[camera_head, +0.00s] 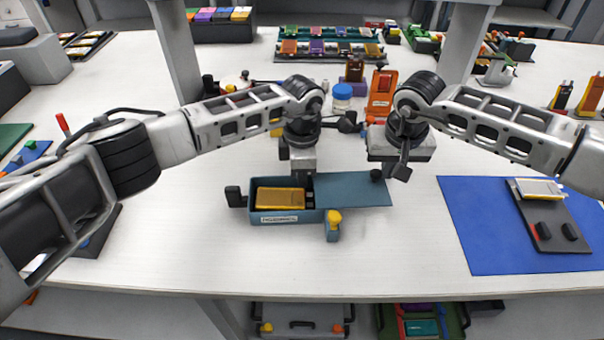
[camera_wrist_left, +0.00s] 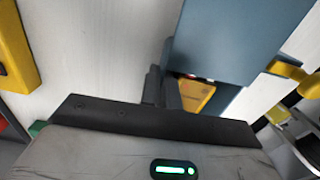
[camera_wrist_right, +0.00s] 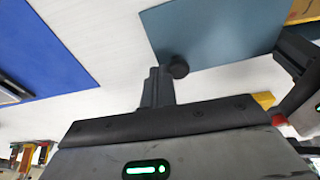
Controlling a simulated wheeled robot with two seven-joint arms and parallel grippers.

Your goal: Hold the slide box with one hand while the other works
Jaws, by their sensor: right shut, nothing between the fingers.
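The blue slide box (camera_head: 288,217) stands on the white table with a label on its front. Its blue lid (camera_head: 352,190) is slid out to the right, leaving the left part open; the lid also shows in the right wrist view (camera_wrist_right: 215,35). A yellow-gold pouch cell (camera_head: 280,198) lies inside. My left gripper (camera_head: 301,174) is at the box's back wall, its fingers (camera_wrist_left: 163,88) close together on it. My right gripper (camera_head: 388,172) is shut and empty, its fingertips (camera_wrist_right: 158,84) beside the black knob (camera_wrist_right: 177,67) at the lid's outer end.
A yellow knob (camera_head: 334,217) is at the box's front and a black one (camera_head: 234,196) at its left end. A blue mat (camera_head: 470,220) with a dark tray (camera_head: 552,225) lies to the right. A blue-lidded jar (camera_head: 342,93) and an orange block (camera_head: 381,92) stand behind the grippers.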

